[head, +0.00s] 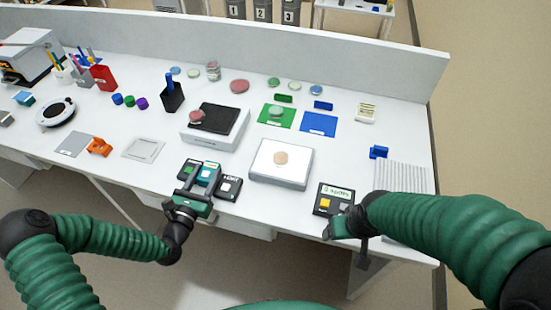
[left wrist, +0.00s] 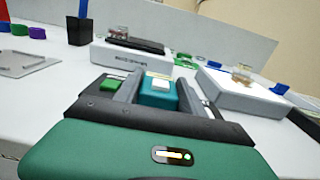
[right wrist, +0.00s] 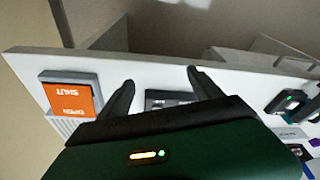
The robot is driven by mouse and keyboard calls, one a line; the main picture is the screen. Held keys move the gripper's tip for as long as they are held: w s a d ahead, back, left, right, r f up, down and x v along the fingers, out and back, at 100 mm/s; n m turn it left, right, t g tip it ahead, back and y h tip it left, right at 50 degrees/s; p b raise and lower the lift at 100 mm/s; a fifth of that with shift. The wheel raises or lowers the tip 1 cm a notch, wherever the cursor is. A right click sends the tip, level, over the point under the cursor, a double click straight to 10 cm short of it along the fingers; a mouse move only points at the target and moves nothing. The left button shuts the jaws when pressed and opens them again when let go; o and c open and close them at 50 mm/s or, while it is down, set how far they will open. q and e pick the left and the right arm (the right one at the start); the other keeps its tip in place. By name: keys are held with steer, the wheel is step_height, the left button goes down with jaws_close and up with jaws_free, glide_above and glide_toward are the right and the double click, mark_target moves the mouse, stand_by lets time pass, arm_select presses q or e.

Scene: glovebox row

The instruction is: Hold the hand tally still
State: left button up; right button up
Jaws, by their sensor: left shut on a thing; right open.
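The hand tally looks to be the small teal block with a pale button on top (head: 207,173); it also shows in the left wrist view (left wrist: 158,92). My left gripper (head: 202,180) is shut on it, one finger on each side. It stands in a row of dark units near the table's front edge, its lower part hidden by the gripper. My right gripper (right wrist: 160,82) is open and empty in the right wrist view. In the head view it is over the table's front edge, beside a black panel with a display and yellow and grey buttons (head: 335,195).
A green-marked unit (head: 188,168) and a black unit (head: 229,187) flank the teal block closely. A white box with a round tan disc (head: 262,172) stands to the right. A scale-like box (head: 228,137) is behind. An orange OPEN/SHUT card (right wrist: 72,100) shows in the right wrist view.

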jaws_close()
stand_by(0.4)
stand_by(1.2)
